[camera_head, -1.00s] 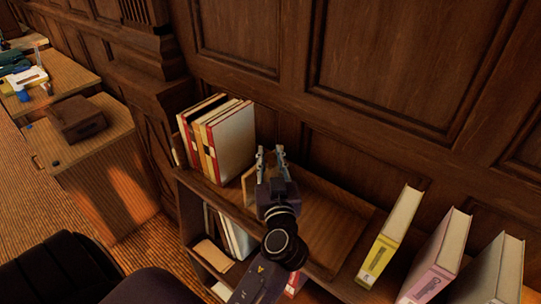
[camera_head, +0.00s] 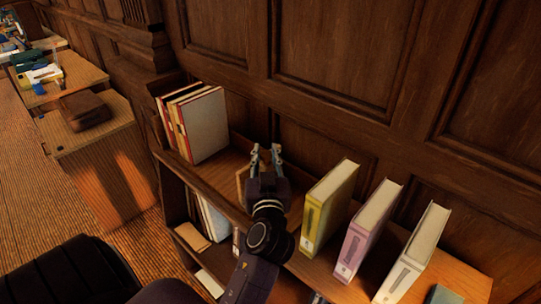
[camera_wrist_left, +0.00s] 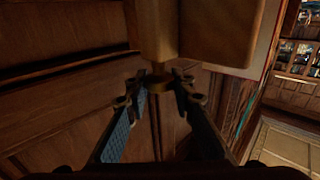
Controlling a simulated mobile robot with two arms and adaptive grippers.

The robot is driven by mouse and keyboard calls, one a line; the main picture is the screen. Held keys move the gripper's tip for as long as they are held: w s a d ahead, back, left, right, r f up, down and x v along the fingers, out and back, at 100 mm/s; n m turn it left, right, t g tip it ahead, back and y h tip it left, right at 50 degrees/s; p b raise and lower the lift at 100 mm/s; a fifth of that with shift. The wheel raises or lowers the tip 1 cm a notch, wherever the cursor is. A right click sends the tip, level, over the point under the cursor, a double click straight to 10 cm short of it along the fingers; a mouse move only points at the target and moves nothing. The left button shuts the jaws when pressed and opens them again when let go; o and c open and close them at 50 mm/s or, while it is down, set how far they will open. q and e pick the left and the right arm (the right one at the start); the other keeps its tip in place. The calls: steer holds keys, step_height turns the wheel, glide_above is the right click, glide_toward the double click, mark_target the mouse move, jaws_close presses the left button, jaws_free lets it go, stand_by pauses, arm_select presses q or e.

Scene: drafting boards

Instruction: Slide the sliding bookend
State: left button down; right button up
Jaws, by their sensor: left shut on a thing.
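The sliding bookend (camera_head: 242,184) is a light wooden upright piece on the top shelf, between the upright books on the left and the yellow binder on the right. In the head view my left gripper (camera_head: 265,152) covers much of it. In the left wrist view the wooden bookend (camera_wrist_left: 158,30) hangs into the picture from the top, between and beyond the fingertips. My left gripper (camera_wrist_left: 160,84) is shut on a small part at the bookend's end.
Upright red and white books (camera_head: 205,125) stand left of the bookend, with a bare shelf gap between. A yellow binder (camera_head: 328,208), a pink binder (camera_head: 366,230) and a grey-white binder (camera_head: 412,256) stand to the right. A panelled wall (camera_head: 340,50) closes the back.

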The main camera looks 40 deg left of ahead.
arm_select(q)
steer(key=shift+a+r, duration=0.1)
steer(key=shift+a, duration=0.25)
steer(key=c, duration=1.8)
jaws_free()
steer(key=shift+a, duration=0.15)
steer(key=shift+c, duration=0.2)
steer(key=shift+o, duration=1.1)
steer(key=shift+r, duration=0.15)
steer(key=r, duration=0.9)
steer(key=shift+d+r, duration=0.2)
steer(key=shift+r, duration=0.15)
arm_select(e)
steer(key=shift+a, duration=0.55)
